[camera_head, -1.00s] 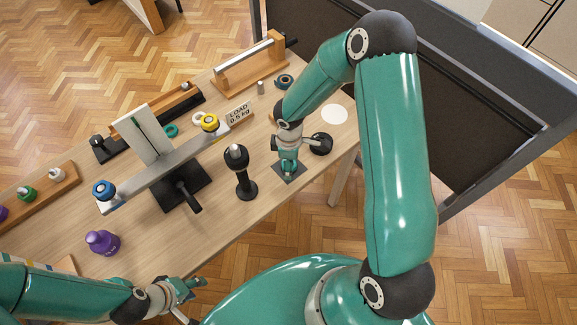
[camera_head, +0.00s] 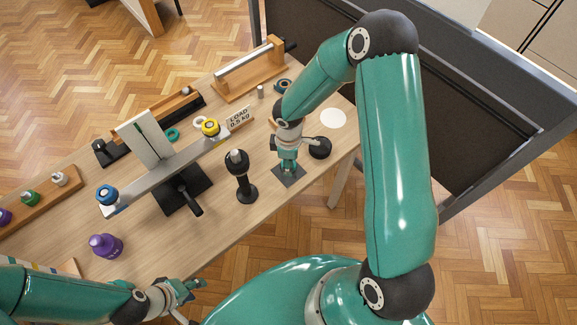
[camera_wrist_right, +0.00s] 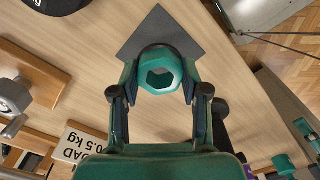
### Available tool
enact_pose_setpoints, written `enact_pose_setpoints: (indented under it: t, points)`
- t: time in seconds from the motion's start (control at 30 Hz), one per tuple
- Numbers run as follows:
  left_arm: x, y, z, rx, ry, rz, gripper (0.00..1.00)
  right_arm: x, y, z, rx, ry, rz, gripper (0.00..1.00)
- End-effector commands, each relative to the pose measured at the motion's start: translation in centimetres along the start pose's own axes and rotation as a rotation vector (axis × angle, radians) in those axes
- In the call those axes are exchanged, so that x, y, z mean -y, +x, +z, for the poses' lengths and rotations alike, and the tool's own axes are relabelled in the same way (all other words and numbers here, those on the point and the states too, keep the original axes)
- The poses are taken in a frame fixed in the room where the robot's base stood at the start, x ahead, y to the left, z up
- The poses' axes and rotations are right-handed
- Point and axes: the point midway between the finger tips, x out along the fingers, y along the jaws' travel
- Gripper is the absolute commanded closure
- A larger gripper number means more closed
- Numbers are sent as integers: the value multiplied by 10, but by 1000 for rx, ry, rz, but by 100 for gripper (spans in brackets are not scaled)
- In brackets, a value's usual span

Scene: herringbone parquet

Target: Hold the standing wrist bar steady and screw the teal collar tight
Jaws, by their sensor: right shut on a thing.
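The standing wrist bar (camera_head: 243,177) is black with a round base and a pale grey top end. It stands upright near the table's front edge, apart from both grippers. The teal collar (camera_wrist_right: 160,55), a ring with a hexagonal hole, sits between the fingers of my right gripper (camera_wrist_right: 160,82), which is shut on it over a dark square mat (camera_wrist_right: 190,44). In the head view my right gripper (camera_head: 288,165) is right of the bar, and the collar is hard to tell from the teal fingers. My left gripper (camera_head: 190,298) is open and empty, low at the table's front edge.
A grey beam (camera_head: 170,173) on a black stand holds a blue knob and a yellow knob, left of the bar. A black disc piece (camera_head: 320,148) is close to my right gripper. A load sign (camera_head: 239,117) stands behind.

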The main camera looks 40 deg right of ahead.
Motion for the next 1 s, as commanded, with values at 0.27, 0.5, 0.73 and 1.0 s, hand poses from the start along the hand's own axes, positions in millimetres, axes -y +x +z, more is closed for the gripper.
enact_pose_setpoints:
  t: [0.27,0.5,0.73,1.0]
  points:
    - [-7,-19,0,0,0,0,60,0,-26,0,0,-1,0,88]
    - [-12,-32,0,0,0,0,60,0,-45,0,0,-1,0,88]
    - [-15,-40,0,0,0,0,60,0,-59,0,0,-2,0,88]
    - [-14,-40,0,0,0,0,60,0,-58,0,0,-2,0,88]
